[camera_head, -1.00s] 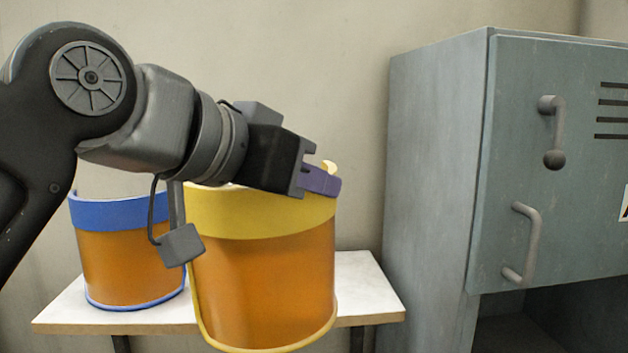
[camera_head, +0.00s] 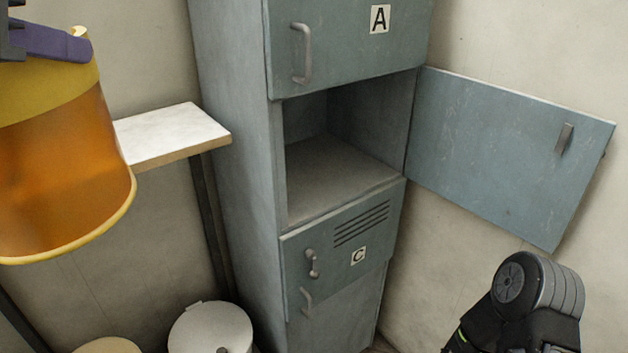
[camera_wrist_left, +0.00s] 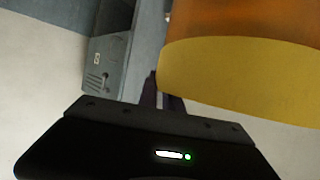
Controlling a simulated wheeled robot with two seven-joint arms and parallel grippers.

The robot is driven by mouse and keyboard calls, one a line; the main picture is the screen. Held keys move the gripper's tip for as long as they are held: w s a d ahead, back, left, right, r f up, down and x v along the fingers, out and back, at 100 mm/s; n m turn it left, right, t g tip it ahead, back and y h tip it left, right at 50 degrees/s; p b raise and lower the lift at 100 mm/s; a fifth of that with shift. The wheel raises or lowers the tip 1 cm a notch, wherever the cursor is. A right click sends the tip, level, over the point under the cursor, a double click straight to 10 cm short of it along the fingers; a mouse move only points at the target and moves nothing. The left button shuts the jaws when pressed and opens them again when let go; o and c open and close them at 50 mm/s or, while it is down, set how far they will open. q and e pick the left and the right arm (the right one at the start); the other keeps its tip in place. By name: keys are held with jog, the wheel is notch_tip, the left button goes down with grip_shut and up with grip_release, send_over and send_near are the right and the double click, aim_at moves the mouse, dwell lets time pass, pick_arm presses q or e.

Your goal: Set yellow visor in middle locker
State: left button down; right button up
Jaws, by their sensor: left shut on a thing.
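The yellow visor (camera_head: 60,160), a curved orange-tinted shield with a yellow band, hangs upright at the left edge of the head view, partly cut off. My left gripper (camera_head: 55,40) is shut on its top band. In the left wrist view the visor (camera_wrist_left: 235,85) fills the upper right beside the gripper's fingers (camera_wrist_left: 160,92). The middle locker (camera_head: 340,172) is an open, empty compartment between door A and door C. Its door (camera_head: 500,150) is swung wide to the right. The visor is left of the locker, apart from it. My right gripper is out of view.
A white shelf (camera_head: 170,135) stands between the visor and the locker cabinet (camera_head: 235,150). A pale bin (camera_head: 210,330) is on the floor at lower left. Door A (camera_head: 350,40) and door C (camera_head: 340,235) are shut. My right arm shows at lower right.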

pick_arm(q)
jog(key=w+d+f, duration=0.1)
jog(key=w+f, duration=0.6)
jog(key=f, duration=0.9)
jog(key=w+d+f+n+y, duration=0.1)
jog(key=w+f, duration=0.6)
jog(key=f, duration=1)
jog(key=w+d+f, duration=0.1)
jog(key=w+f, duration=0.6)
jog(key=f, duration=1)
jog(key=shift+d+n+y, duration=0.3)
jog(key=shift+d+y, duration=0.05)
jog(key=shift+y, duration=0.05)
jog(key=shift+s, duration=0.1)
